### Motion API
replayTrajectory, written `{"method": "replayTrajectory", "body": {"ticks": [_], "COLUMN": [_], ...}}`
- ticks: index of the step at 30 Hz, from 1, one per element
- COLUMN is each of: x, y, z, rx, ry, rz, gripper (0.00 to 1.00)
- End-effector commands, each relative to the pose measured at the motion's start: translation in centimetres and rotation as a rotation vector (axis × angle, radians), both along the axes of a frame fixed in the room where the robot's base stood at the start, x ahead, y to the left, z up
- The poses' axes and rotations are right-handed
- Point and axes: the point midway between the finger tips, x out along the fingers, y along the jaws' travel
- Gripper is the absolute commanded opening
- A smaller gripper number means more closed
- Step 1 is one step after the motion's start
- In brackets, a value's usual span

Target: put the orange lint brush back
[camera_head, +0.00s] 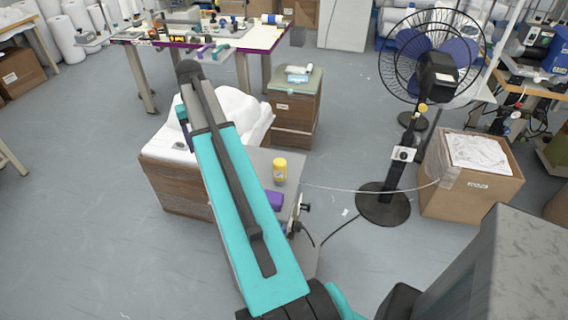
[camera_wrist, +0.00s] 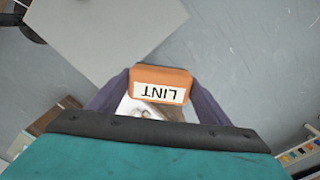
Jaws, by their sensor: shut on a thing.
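The orange lint brush (camera_wrist: 160,80) shows in the wrist view as an orange block with a white label reading "LINT", upside down in the picture. My gripper (camera_wrist: 160,84) is shut on it, with one dark purple finger at each side. Only the labelled part of the brush shows clearly; the rest of it is hidden. In the head view my teal arm crosses the middle, and I cannot make out the brush there.
A grey tabletop (camera_head: 291,186) carries a yellow container (camera_head: 280,168), right of my arm. A box of white cloth (camera_head: 241,112) stands behind. A fan (camera_head: 383,205) and a cardboard box (camera_head: 470,190) stand right. A cluttered worktable (camera_head: 258,38) is at the back. Open floor lies left.

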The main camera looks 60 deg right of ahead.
Motion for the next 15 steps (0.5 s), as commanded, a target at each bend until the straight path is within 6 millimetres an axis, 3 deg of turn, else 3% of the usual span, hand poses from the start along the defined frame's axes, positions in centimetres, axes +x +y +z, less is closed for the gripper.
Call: {"method": "replayTrajectory", "body": {"ticks": [3,15], "x": [-2.1,-10.4], "y": [-3.7,-14.2], "z": [-0.6,-2.0], "rx": [0.000,0.000], "ry": [0.000,0.000], "rz": [-0.106,-0.452], "gripper": [0.44,0.44]}}
